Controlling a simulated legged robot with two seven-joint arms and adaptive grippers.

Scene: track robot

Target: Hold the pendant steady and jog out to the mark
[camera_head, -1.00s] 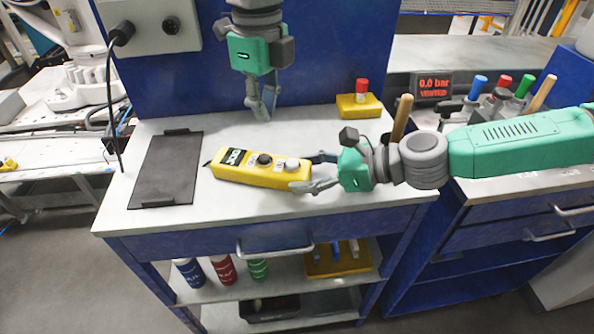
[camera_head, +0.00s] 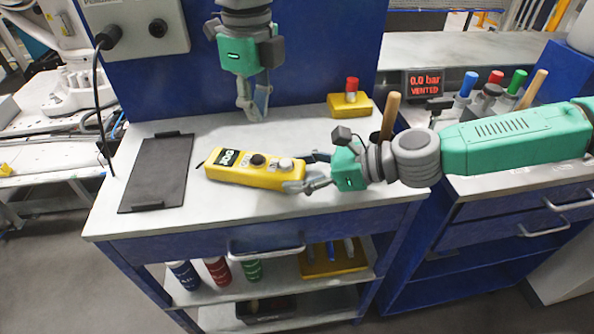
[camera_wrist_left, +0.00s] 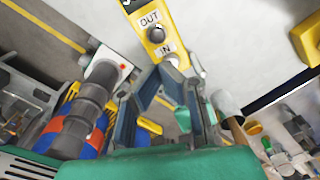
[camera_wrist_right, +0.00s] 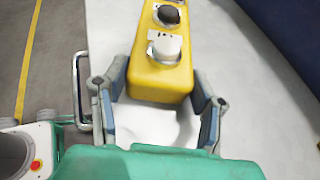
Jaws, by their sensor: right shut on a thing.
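The yellow pendant (camera_head: 238,177) lies on the grey bench top, with a black label at its left end, a dark knob and a pale button. In the left wrist view the pendant (camera_wrist_left: 147,18) shows OUT by the dark button and IN by the pale one. My right gripper (camera_head: 300,171) is shut on its right end; in the right wrist view the pendant (camera_wrist_right: 160,80) lies between the fingers. My left gripper (camera_head: 255,116) hangs above the bench behind the pendant, apart from it, fingertips together and empty.
A black tray (camera_head: 158,172) with raised end lips lies left of the pendant. A yellow box with a red button (camera_head: 350,104) stands at the back right. A wooden handle (camera_head: 391,115) rises behind my right wrist.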

